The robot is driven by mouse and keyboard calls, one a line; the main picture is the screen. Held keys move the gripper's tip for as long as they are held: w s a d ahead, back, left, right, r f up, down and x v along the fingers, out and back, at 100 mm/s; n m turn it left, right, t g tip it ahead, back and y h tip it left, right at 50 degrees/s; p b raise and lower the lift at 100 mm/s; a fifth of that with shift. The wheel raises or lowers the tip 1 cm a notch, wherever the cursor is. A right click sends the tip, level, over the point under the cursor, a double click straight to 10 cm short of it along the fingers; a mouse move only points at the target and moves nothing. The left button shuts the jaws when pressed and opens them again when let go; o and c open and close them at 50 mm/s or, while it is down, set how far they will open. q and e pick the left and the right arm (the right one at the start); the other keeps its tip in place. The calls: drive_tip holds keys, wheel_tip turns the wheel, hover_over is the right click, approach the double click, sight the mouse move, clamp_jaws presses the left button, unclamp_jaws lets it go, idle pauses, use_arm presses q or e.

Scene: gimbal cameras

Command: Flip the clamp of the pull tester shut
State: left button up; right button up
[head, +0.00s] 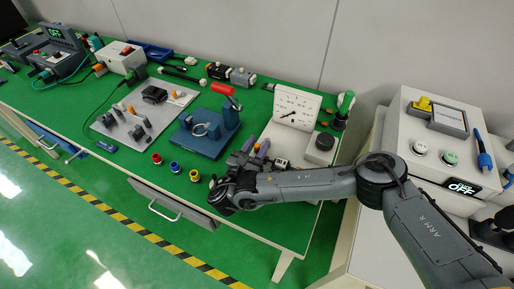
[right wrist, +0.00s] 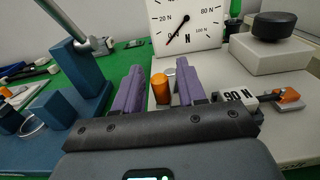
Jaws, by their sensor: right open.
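The pull tester has a white dial gauge (head: 297,106) on a pale base; the dial (right wrist: 186,22) also shows upright in the right wrist view. My right gripper (head: 255,149) is over the front left part of the tester, with its purple fingers (right wrist: 160,84) apart. An orange cylindrical knob (right wrist: 160,89) shows in the gap between the fingers; I cannot tell whether they touch it. A small metal part with an orange piece (right wrist: 288,96) lies to the right by a "90 N" block (right wrist: 237,97). I cannot tell which part is the clamp. My left gripper is not in view.
A blue press (head: 205,133) with a red handle (head: 222,89) stands left of the gripper. A black round knob (head: 324,142) on a white block is to the right. Red, blue and yellow small cups (head: 175,167) stand near the table's front edge. A control box (head: 440,150) is at the right.

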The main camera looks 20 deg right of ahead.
drive_tip(key=shift+c, duration=0.3)
clamp_jaws()
drive_tip(key=shift+s+d+r+n+t+y+p, duration=0.2)
drive_tip(key=shift+r+n+t+y+p, duration=0.25)
drive_tip(key=shift+p, duration=0.4)
drive_tip(key=shift+d+f+n+t+y, duration=0.15)
drive_tip(key=shift+n+t+y, duration=0.2)
drive_tip(key=shift+y, duration=0.2)
drive_tip(key=shift+s+d+f+n+t+y, duration=0.1)
drive_tip(key=shift+s+f+n+t+y, duration=0.15)
drive_tip(key=shift+n+t+y, duration=0.2)
drive_tip(key=shift+o, duration=0.3)
unclamp_jaws()
